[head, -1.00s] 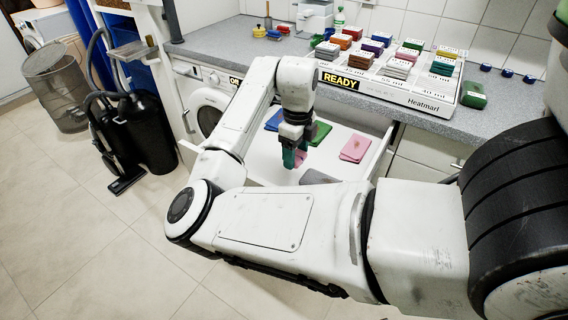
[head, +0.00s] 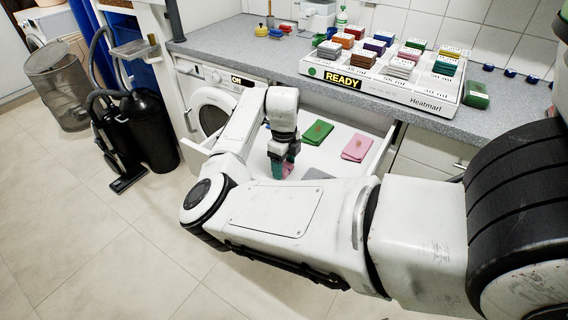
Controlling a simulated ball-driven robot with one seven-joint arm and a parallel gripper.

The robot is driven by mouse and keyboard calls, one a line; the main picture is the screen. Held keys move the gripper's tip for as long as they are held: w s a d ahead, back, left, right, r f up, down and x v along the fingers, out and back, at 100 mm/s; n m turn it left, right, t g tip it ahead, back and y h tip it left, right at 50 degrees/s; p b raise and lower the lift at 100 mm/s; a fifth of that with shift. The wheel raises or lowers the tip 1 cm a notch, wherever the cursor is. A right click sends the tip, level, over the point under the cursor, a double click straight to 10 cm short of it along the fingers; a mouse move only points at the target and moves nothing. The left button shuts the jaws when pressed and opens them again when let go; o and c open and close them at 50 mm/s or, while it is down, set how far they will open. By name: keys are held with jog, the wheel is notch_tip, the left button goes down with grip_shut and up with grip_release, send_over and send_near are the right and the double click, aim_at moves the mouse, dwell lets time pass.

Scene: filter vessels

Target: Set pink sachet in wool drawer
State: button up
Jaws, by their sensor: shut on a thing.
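My gripper (head: 283,170) is shut on a pink sachet (head: 291,162), pointing down over the open white drawer (head: 338,170) below the worktop. Only a small part of the held sachet shows between the jaws. Whether it touches the drawer floor I cannot tell. Another pink sachet (head: 357,148) lies in the drawer to the right, with a green sachet (head: 317,132) beside it. A grey sachet (head: 318,173) lies near the drawer's front, partly hidden by my arm. No wool label on the drawer is readable.
A white rack marked READY (head: 343,83) holds several coloured blocks on the grey worktop (head: 230,47). A green block (head: 476,94) stands at its right end. A washing machine (head: 212,110) is left of the drawer; a black vacuum cleaner (head: 150,130) stands further left.

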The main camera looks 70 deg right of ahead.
aim_at(284, 167)
jog(key=shift+f, duration=0.15)
jog(key=o, duration=1)
notch_tip(284, 167, up, 12)
jog(key=shift+r, duration=0.15)
